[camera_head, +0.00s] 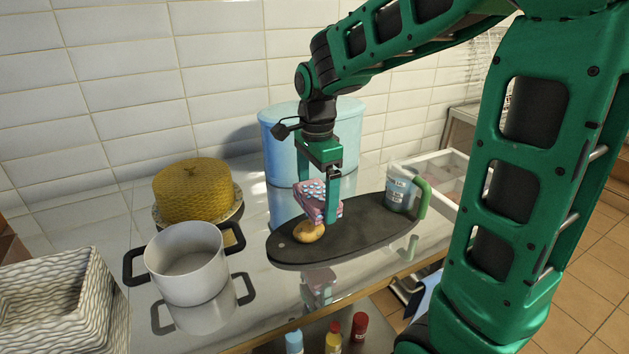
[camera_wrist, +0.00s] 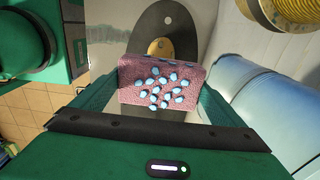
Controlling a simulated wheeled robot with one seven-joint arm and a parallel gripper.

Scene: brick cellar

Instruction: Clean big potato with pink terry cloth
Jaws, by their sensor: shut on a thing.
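My gripper (camera_head: 333,196) is shut on the pink terry cloth (camera_head: 312,198), a folded pink piece with light blue spots. The wrist view shows the cloth (camera_wrist: 160,84) between my fingers. A tan potato (camera_head: 308,231) lies on the dark oval board (camera_head: 360,232), just below and in front of the cloth. The potato also shows past the cloth's edge in the wrist view (camera_wrist: 160,47). I cannot tell whether cloth and potato touch.
A white pot (camera_head: 187,262) and a yellow domed cover (camera_head: 193,188) stand to the left. A blue bin (camera_head: 285,140) stands behind the board. A mug with a green handle (camera_head: 402,190) is on the board's right. A wavy white basket (camera_head: 60,305) and several bottles (camera_head: 333,338) are in front.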

